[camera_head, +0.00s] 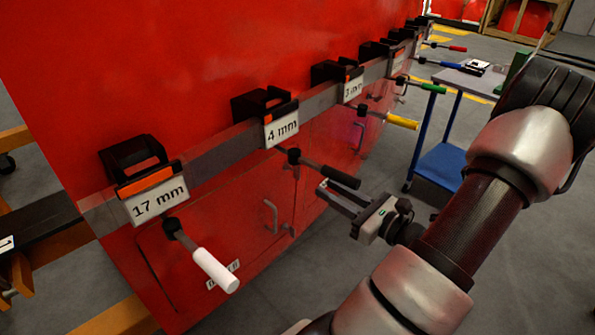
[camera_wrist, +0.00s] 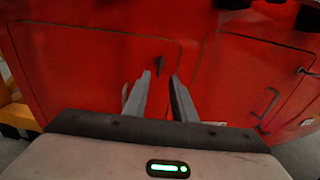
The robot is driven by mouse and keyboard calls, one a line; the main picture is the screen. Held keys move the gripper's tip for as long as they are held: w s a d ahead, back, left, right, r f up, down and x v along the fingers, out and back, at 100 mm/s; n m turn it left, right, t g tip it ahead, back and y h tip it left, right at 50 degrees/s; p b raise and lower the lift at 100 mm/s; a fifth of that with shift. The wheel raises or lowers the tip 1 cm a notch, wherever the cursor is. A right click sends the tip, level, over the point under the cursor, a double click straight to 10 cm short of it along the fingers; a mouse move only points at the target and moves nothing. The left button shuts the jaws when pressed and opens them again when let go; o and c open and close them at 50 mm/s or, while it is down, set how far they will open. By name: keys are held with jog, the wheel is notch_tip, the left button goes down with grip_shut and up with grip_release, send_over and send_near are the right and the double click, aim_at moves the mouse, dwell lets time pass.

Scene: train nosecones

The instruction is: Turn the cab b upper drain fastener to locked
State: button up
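My gripper (camera_head: 340,195) is in front of the red train nose, its fingers pointing toward the panels. In the wrist view my gripper (camera_wrist: 160,77) is open, with a gap between the two grey fingers and nothing held. A small dark fastener (camera_wrist: 159,63) on the red panel shows just beyond the fingertips, in line with the gap. I cannot tell whether it touches them, which way it is turned, or whether it is the cab b upper drain fastener. No readable cab b mark shows.
A rail (camera_head: 220,152) carries labelled black holders, with several coloured-handled tools hanging below, including a white handle (camera_head: 215,270) and a black handle (camera_head: 340,177) close to my gripper. A grey door handle (camera_wrist: 267,103) is at the right. A blue trolley (camera_head: 440,165) stands behind.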

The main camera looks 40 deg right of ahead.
aim_at(297, 179)
jog(key=w, duration=0.4)
jog(key=w+a, duration=0.1)
jog(key=w, duration=0.2)
jog(key=w+b, duration=0.1)
jog(key=w, duration=0.3)
jog(key=shift+w+a, duration=0.3)
jog(key=shift+a, duration=0.1)
jog(key=shift+c, duration=0.4)
grip_shut()
